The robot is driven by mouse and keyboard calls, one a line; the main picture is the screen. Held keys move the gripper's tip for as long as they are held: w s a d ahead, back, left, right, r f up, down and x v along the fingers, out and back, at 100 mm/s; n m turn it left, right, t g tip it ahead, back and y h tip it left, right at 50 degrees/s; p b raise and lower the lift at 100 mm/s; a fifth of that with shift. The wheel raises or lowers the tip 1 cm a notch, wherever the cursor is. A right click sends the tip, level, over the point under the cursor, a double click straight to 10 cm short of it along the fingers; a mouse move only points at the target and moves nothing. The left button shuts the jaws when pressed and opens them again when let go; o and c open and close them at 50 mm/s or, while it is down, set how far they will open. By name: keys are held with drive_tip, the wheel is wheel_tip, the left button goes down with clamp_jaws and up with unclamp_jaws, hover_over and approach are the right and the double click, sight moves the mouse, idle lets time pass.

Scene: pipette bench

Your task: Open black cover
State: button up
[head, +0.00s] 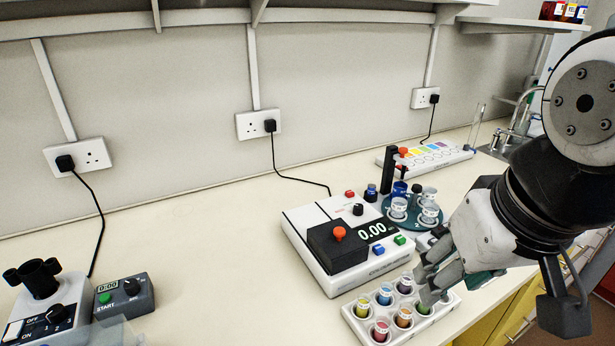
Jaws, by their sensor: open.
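The black cover (323,250) lies shut on the left part of a white instrument (296,216) with a "0.00" display. A red-orange knob (339,233) stands on top of the cover. My gripper (427,281) is open, to the right of the instrument and over the right side of a white vial rack. It is apart from the cover, and nothing shows held in it. Its fingers hide part of the rack.
The vial rack (361,325) holds several coloured vials in front of the instrument. A teal round holder (412,226) with cups stands behind right. The bench between is clear.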

drive_tip(key=w+a+r+m+g+p, duration=0.1)
drive_tip(key=w+r+p, duration=0.1)
drive_tip(key=w+r, duration=0.3)
drive_tip(key=m+g+p, duration=0.3)
drive_tip(key=p, duration=0.2)
hover_over(339, 230)
wheel_tip(339, 230, down, 4)
wheel_tip(339, 230, down, 13)
drive_tip(key=shift+f+p, duration=0.1)
drive_tip(key=shift+p, duration=1.1)
drive_tip(key=shift+d, duration=0.1)
clamp_jaws()
